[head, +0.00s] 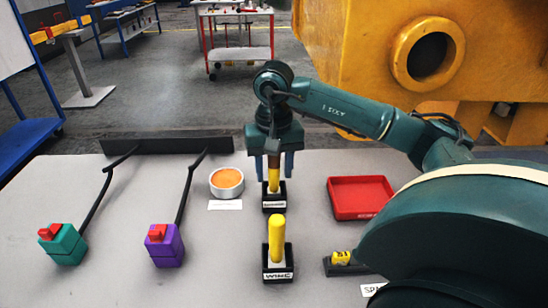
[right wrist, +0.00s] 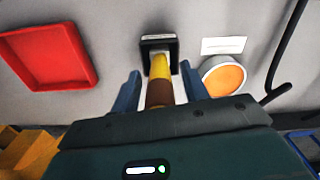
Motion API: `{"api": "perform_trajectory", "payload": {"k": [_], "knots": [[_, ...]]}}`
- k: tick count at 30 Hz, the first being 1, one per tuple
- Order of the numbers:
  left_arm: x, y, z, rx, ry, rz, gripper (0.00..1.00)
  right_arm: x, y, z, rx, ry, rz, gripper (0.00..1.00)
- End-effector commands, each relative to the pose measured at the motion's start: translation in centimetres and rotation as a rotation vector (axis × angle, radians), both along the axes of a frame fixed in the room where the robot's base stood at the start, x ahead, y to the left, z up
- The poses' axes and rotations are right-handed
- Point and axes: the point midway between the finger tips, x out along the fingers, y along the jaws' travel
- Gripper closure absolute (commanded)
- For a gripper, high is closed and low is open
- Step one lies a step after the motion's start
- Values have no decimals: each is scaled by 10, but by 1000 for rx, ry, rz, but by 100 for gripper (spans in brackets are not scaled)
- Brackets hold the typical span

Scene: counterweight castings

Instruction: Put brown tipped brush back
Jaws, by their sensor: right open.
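The brown tipped brush, with a yellow body and brown top, stands upright in the rear black holder; its yellow part (head: 274,182) shows in the head view, and the brush also shows in the right wrist view (right wrist: 160,68). The rear holder (head: 274,209) has a white label on its front and shows in the right wrist view (right wrist: 158,42). My right gripper (head: 274,172) is above it, with its blue fingers apart on either side of the brush's brown top. Gaps show between fingers and brush in the right wrist view (right wrist: 160,85). My left gripper is out of view.
A second yellow brush (head: 277,235) stands in a front black holder (head: 278,275). A red tray (head: 361,213) is at right, beyond a yellow piece (head: 341,257) in a low black holder. An orange-filled tin (head: 226,182) and cabled teal (head: 62,245) and purple (head: 166,247) blocks are left.

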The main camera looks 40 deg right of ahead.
Motion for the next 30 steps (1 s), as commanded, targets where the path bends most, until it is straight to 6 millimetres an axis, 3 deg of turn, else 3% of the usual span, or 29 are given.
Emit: {"api": "perform_trajectory", "payload": {"k": [5,13,18,30], "knots": [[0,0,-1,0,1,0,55,1,0,22,2,-7,1,55],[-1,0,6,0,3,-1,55,1,0,87,-1,-5,-1,55],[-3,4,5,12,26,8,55,1,0,111,-1,-3,0,55],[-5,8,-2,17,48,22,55,0,0,122,0,0,-1,55]]}}
